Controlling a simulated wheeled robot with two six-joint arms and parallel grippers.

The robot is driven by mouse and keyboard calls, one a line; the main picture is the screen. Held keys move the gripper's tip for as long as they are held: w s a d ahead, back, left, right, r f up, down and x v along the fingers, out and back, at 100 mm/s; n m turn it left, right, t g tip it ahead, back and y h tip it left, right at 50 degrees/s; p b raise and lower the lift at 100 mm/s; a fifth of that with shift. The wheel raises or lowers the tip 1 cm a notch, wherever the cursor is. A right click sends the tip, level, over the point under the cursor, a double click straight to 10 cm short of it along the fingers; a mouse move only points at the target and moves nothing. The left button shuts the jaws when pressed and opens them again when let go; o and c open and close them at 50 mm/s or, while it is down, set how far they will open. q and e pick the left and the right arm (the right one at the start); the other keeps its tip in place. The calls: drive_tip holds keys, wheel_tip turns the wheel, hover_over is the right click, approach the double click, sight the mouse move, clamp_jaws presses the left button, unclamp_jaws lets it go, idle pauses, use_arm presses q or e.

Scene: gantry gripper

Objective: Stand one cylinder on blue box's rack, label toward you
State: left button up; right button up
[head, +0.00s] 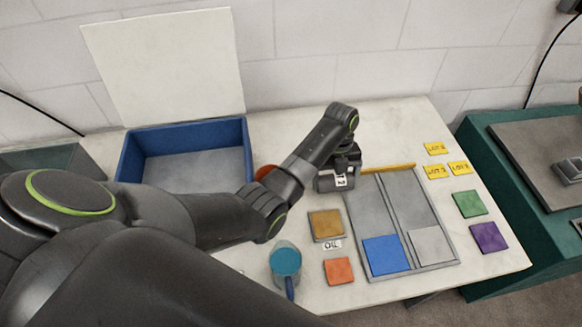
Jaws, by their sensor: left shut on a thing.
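My left gripper (345,165) reaches in from the left and points down, just behind the left edge of a grey two-lane tray (391,215). It is shut on a grey cylinder (326,183) with a white label (341,182) facing me; the gripper hides its upper part. I cannot tell whether the cylinder touches the table. An open blue box (184,135) with a grey floor stands at the back left, its white lid (165,62) raised behind it. My left arm covers the box's front. I see no separate rack inside the box. My right gripper is not in view.
A blue square (385,255) and a pale square (430,244) lie in the tray's front lanes. Brown (325,224) and orange (338,271) squares and a cup (286,262) are left of it. Yellow tags (436,148), green (469,204) and purple (489,237) squares lie right.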

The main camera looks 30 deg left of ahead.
use_arm(q)
drive_tip(key=s+a+p, duration=0.1)
drive_tip(key=a, duration=0.2)
drive_tip(key=s+a+p, duration=0.1)
drive_tip(key=a, duration=0.2)
drive_tip(key=s+a+p, duration=0.1)
drive_tip(key=a, duration=0.3)
drive_tip(key=shift+s+r, duration=0.1)
drive_tip(key=shift+s, duration=0.1)
drive_tip(key=shift+s+a+r+p, duration=0.1)
drive_tip(key=shift+s+a+p, duration=0.1)
drive_tip(key=shift+a+p, duration=0.35)
drive_tip(key=shift+w+x, duration=0.2)
drive_tip(key=shift+x, duration=1.75)
drive_tip(key=shift+w, duration=0.25)
drive_tip(key=o, duration=1.1)
drive_tip(key=shift+s, duration=0.1)
drive_tip(key=shift+o, duration=0.2)
